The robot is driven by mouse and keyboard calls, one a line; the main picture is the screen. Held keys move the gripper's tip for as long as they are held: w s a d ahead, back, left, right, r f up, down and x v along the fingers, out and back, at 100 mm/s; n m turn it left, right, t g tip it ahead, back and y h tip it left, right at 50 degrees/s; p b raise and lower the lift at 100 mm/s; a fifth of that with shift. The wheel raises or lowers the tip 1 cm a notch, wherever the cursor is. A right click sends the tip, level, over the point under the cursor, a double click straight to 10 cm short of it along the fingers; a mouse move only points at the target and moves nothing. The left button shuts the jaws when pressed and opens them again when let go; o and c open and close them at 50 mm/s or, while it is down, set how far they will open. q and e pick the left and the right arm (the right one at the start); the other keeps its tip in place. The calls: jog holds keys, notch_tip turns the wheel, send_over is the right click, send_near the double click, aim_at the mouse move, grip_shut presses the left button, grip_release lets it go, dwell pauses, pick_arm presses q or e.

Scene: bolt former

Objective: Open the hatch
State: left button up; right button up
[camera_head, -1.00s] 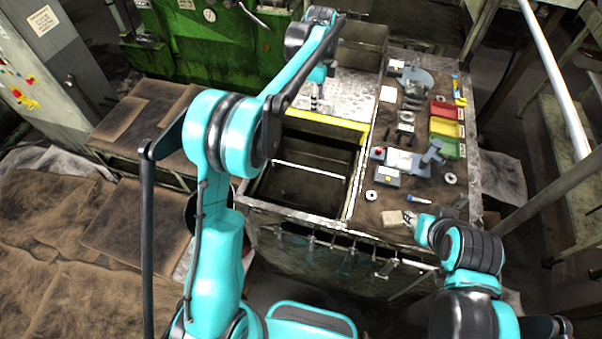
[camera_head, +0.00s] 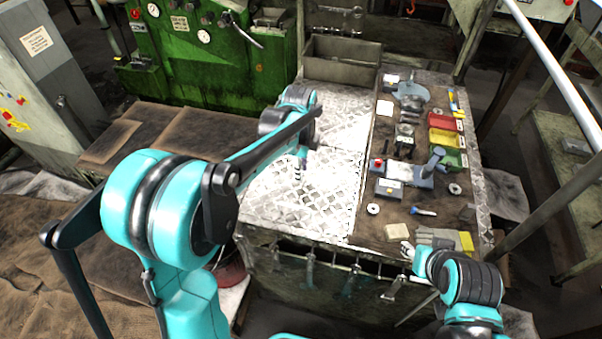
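The hatch (camera_head: 312,197) is a metal tread-plate lid in the front left part of the workbench top. It lies flat and shut, level with the plate behind it, with a thin seam between them. My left arm comes in from the left, and my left gripper (camera_head: 299,168) hangs over the hatch near its back left part. It is small and partly hidden by my arm, so I cannot tell its finger opening or whether it touches the plate. My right gripper (camera_head: 408,250) is low at the right, by the bench's front edge, small and partly seen.
The bench's right side holds red, yellow and green bins (camera_head: 446,140), a grey vise-like tool (camera_head: 430,165) and small parts. An open metal box (camera_head: 342,62) stands at the back. A green machine (camera_head: 195,50) is behind left. Hand tools hang along the front.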

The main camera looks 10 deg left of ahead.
pick_arm(q)
jog(key=shift+s, duration=0.15)
dwell(0.4)
jog(key=s+a+f+n+t+b, duration=0.2)
jog(key=s+f+n+t+b, duration=0.15)
jog(key=s+n+b, duration=0.5)
jog(key=s+a+f+n+t+b, duration=0.25)
jog(key=s+f+n+b, duration=0.25)
jog(key=s+n, duration=0.6)
notch_tip(320, 180, up, 4)
jog(key=m+g+p, duration=0.4)
jog(key=m+p, duration=0.7)
jog(key=m, duration=0.9)
send_over(290, 205)
jog(key=s, duration=0.2)
jog(key=shift+n, duration=0.25)
jog(key=b+x, duration=0.2)
jog(key=x, duration=0.5)
jog(key=shift+f, duration=0.1)
